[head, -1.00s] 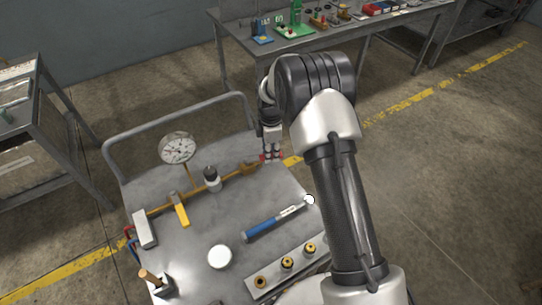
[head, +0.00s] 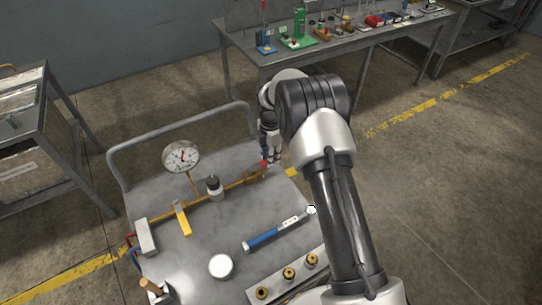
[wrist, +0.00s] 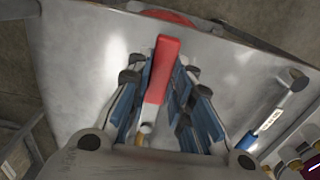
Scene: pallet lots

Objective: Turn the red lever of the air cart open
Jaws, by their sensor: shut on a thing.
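The red lever (wrist: 164,65) shows in the wrist view as a flat red bar between the blue pads of my gripper (wrist: 158,90), which is shut on it. In the head view my gripper (head: 270,158) is at the far right part of the air cart (head: 205,240), at the end of the yellow-brown pipe (head: 250,178). Only a small bit of red shows there beside the fingers. The valve under the lever is mostly hidden by my gripper.
A round dial gauge (head: 181,157), a yellow handle (head: 181,218), a blue-handled tool (head: 264,238), a white round lid (head: 221,266) and a block with brass fittings (head: 288,274) are on the cart. A bench (head: 280,55) with small items stands behind.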

